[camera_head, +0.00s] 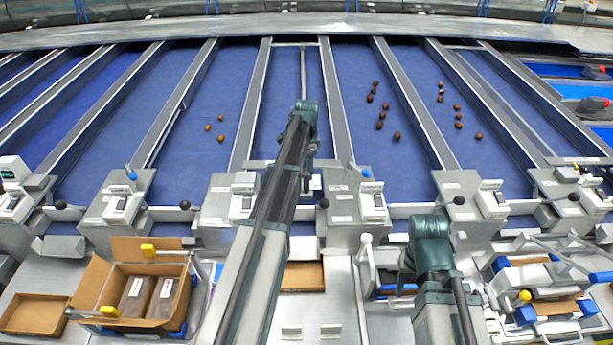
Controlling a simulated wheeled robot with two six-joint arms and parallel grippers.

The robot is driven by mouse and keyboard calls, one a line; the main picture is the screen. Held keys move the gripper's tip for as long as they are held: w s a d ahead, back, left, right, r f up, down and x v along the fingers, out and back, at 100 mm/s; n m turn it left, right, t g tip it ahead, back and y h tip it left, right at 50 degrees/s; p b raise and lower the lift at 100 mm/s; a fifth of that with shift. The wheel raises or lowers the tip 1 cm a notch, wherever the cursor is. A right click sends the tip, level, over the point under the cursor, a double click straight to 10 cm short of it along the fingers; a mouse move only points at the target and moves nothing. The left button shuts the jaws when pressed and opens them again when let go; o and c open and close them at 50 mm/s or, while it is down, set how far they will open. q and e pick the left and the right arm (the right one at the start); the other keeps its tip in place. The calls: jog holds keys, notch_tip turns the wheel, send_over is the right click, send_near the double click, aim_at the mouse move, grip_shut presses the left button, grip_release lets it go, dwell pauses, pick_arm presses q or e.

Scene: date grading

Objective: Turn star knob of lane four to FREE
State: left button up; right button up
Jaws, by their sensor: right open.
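Black round knobs stand along the lane fronts: one left of my left arm (184,205), one just right of that arm (323,203) and one above my right arm (459,200). They are too small to show a star shape or a setting, and I can read no lane number or FREE mark. My left arm reaches up the middle and covers part of a lane front; its gripper is hidden behind it. My right gripper (404,268), partly hidden by its own wrist, is open at the lower right, below the knobs and apart from them.
Blue lanes with grey dividers (408,90) run away from me; several brown dates (381,115) lie on them. An open carton (101,285) with packs stands lower left. A white-knobbed lever (366,239) rises between my arms. Blue-cornered frames (527,316) crowd the lower right.

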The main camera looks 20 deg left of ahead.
pick_arm(q)
jog(key=shift+f, duration=0.2)
grip_shut()
dwell(0.4)
jog(key=n, duration=0.8)
jog(key=shift+n, duration=0.3)
jog(key=n, duration=0.4)
jog(key=shift+n, duration=0.3)
jog(key=shift+a+n, duration=0.1)
jog(key=shift+n, duration=2.2)
